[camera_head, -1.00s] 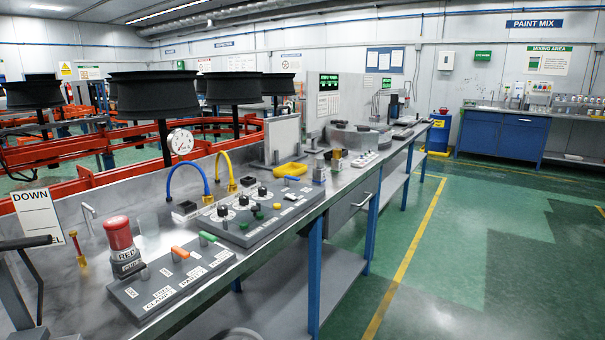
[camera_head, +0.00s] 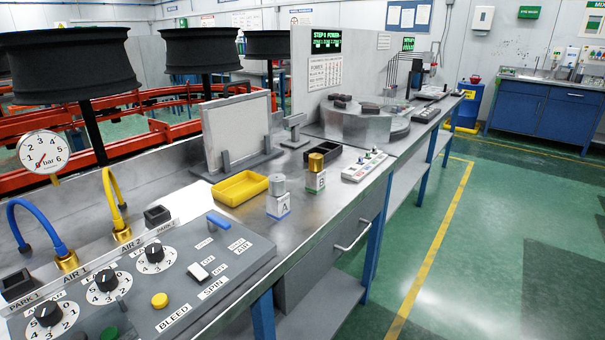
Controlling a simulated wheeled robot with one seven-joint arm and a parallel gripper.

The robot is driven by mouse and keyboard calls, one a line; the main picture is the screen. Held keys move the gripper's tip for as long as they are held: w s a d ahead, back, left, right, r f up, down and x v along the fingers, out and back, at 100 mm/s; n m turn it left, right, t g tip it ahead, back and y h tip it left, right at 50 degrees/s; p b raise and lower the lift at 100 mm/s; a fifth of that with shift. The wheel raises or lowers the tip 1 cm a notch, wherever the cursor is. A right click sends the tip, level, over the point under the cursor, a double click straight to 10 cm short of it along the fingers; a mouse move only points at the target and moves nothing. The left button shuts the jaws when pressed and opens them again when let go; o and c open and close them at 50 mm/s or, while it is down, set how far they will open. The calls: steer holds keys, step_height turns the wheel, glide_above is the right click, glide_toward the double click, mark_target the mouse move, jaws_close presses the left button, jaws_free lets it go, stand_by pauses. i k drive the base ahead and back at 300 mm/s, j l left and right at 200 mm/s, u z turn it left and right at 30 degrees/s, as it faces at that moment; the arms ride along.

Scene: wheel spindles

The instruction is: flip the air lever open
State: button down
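A grey control panel (camera_head: 185,292) fills the lower left, with several black dial knobs. A blue hose (camera_head: 38,212) ends at the AIR 1 label and a yellow hose (camera_head: 113,190) at AIR 2. A round bar gauge (camera_head: 43,152) stands behind them. On the panel are a blue handle (camera_head: 219,222), a white switch (camera_head: 198,273) and a yellow button (camera_head: 159,300) near BLEED. My gripper is not in view.
Black wheels on spindles (camera_head: 68,65) stand behind. Green floor (camera_head: 500,260) is clear at right.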

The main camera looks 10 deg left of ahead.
mark_target(213, 221)
steer(key=i+z, duration=0.3)
steer(key=i, duration=0.7)
